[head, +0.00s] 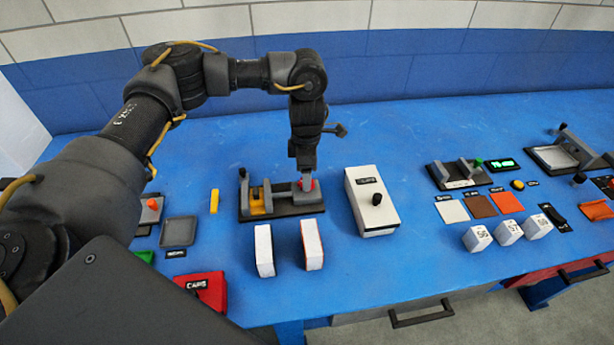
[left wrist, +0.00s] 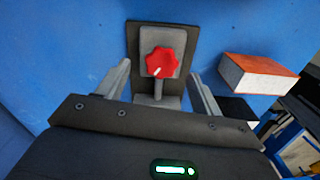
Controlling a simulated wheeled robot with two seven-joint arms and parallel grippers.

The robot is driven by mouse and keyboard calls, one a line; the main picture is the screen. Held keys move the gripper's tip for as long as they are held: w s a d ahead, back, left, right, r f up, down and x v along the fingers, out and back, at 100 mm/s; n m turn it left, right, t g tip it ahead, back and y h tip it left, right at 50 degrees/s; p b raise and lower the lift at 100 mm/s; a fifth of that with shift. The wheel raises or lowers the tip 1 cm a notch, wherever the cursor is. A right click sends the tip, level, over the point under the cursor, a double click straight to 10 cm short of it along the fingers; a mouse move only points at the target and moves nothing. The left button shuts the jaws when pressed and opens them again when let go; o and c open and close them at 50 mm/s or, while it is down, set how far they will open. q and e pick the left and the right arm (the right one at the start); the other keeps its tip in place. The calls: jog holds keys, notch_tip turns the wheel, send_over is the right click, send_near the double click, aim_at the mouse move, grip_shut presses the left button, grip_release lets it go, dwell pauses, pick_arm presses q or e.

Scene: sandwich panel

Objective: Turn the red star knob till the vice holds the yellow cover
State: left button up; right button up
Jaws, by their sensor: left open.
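The red star knob (left wrist: 163,62) shows in the left wrist view, with a small white mark on its lower part. It sits at the right end of the grey vice (head: 282,199) on a dark base. In the head view the knob (head: 314,184) is partly hidden by my left gripper (head: 306,182). In the left wrist view the open fingers of my left gripper (left wrist: 160,72) stand on either side of the knob, apart from it. A yellow piece, seemingly the cover (head: 257,203), stands at the vice's left part; whether the jaws touch it I cannot tell. My right gripper is not in view.
Two white blocks, one (head: 264,250) and an orange-edged one (head: 312,245), stand just in front of the vice. A white box with a black knob (head: 372,200) is to its right. A yellow bar (head: 214,201) and a grey tray (head: 179,231) lie left.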

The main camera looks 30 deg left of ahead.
pick_arm(q)
notch_tip(320, 180, up, 8)
jog(key=shift+r, duration=0.1)
dwell(0.6)
